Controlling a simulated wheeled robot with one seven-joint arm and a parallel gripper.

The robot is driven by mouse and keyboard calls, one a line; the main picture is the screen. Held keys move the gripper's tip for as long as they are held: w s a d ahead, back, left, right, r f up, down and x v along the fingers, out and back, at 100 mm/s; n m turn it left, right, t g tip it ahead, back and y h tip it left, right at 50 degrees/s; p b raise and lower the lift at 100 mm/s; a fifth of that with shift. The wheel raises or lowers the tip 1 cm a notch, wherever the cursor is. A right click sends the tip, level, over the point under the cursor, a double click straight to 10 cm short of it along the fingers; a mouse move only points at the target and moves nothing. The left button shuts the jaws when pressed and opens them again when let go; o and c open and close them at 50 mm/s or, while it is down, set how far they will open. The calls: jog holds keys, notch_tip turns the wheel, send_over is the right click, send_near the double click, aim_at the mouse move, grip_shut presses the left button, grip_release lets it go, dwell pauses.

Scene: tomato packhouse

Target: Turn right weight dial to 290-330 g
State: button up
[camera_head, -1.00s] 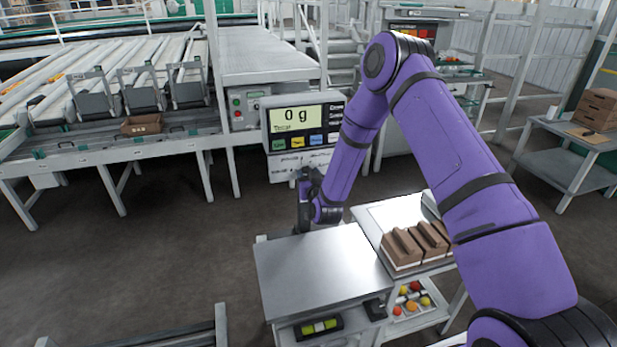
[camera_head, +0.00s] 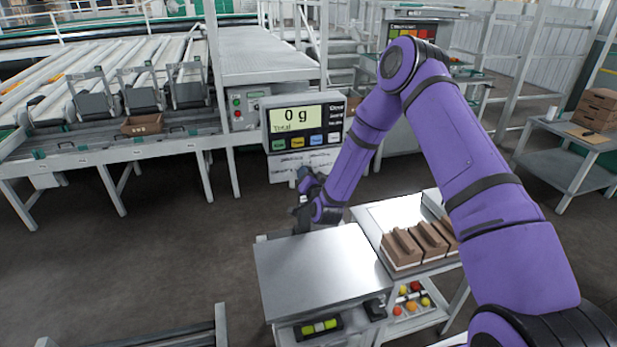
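No weight dial can be made out in this view. The scale display (camera_head: 290,117) stands on the far side of the steel scale platform (camera_head: 318,270) and reads "0 g" over "Total". It has a row of coloured buttons under the screen. My gripper (camera_head: 301,217) is small and dark, at the far edge of the platform and below the display. My wrist partly hides it, and its fingers are too small to tell open from shut. I see nothing held in it.
Brown cartons (camera_head: 402,250) stand on a side table right of the platform. A tray of tomatoes (camera_head: 411,302) is below them. A green level (camera_head: 319,327) lies under the platform's front. A roller sorting line (camera_head: 100,75) fills the back left. The platform top is bare.

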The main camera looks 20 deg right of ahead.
jog(key=shift+m, duration=1.1)
jog(key=o, duration=0.9)
jog(key=s, duration=1.1)
jog(key=shift+w, duration=0.1)
